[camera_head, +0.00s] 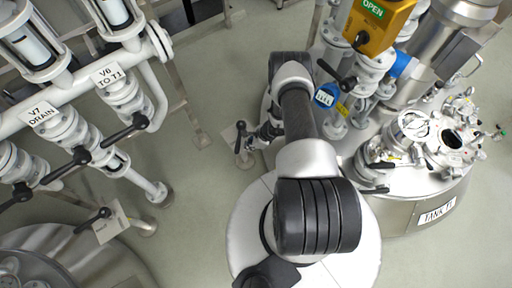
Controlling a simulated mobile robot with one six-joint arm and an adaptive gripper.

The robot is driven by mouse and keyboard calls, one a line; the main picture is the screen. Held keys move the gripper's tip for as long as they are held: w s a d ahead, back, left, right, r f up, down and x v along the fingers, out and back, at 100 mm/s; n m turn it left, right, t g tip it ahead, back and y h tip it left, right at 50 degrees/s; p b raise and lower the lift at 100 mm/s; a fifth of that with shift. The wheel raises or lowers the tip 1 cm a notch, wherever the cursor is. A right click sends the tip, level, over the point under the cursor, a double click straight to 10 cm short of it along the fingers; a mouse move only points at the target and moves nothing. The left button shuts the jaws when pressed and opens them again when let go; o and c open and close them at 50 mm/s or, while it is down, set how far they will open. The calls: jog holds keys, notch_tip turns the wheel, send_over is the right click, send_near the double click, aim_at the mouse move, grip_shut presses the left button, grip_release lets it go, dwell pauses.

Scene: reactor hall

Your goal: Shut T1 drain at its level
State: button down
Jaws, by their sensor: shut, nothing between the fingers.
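Tank T1 (437,212) stands at the right, with its name plate on its side. Low at its left side, a small valve with a black lever (240,138) sits beside a pale plate (230,134). Its lever runs roughly up and down in the picture. The plate's text is unreadable, so I cannot confirm that this is the T1 drain. My arm reaches from the lower middle towards the top. A small dark jointed part below its wrist appears to be my gripper (266,129), shut and empty, just right of the lever. Contact is unclear, and my arm partly hides this area.
White pipework at the left carries valves labelled V7 DRAIN (41,114) and V6 TO T1 (109,75). Another low lever (95,218) is at lower left. A yellow box (378,24) marked OPEN stands above the tank. Floor (205,190) between pipework and my base is clear.

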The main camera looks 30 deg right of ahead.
jog(key=shift+w+a+r, duration=0.1)
jog(key=shift+w+a, duration=0.05)
jog(key=shift+a, duration=0.05)
dwell(0.4)
jog(key=shift+a+m+p, duration=0.3)
jog(key=shift+m+p, duration=0.35)
jog(key=shift+m, duration=0.05)
